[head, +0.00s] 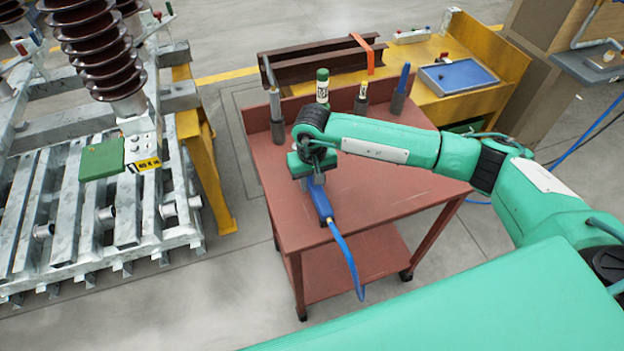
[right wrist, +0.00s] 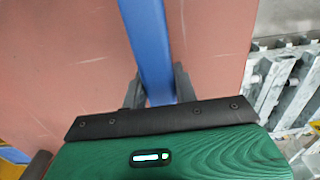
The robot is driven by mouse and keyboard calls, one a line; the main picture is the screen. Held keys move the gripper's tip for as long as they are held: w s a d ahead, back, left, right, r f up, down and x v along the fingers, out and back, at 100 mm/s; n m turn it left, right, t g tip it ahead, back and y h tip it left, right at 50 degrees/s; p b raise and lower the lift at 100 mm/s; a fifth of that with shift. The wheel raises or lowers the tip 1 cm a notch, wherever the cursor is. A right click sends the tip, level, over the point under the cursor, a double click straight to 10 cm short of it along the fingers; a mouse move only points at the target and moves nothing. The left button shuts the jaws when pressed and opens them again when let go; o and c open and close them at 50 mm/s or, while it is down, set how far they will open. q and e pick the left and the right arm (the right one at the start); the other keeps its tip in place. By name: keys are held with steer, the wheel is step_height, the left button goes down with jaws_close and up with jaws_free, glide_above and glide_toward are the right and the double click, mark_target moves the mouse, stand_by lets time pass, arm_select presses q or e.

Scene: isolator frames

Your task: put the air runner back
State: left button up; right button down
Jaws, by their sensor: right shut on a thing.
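The air runner (head: 321,202) is a blue tool with a blue hose (head: 346,256) that hangs past the front edge of the red cart (head: 390,195). My right gripper (head: 313,178) reaches over the cart top and is shut on the air runner. In the right wrist view the blue body (right wrist: 148,40) runs between the two dark fingers (right wrist: 157,90), with the red cart top behind it. I cannot tell whether the tool touches the cart top. My left gripper is not in view.
Along the cart's back edge stand a green-capped bottle (head: 322,86), a small holder (head: 361,98) and a blue-handled tool (head: 404,76) in a grey holder (head: 398,103). A grey upright holder (head: 276,104) is at the back left. A metal frame (head: 110,205) stands left. The cart's front is clear.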

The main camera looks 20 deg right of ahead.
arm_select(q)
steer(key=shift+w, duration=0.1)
arm_select(e)
steer(key=shift+f, duration=0.1)
steer(key=c, duration=1.1)
jaws_free()
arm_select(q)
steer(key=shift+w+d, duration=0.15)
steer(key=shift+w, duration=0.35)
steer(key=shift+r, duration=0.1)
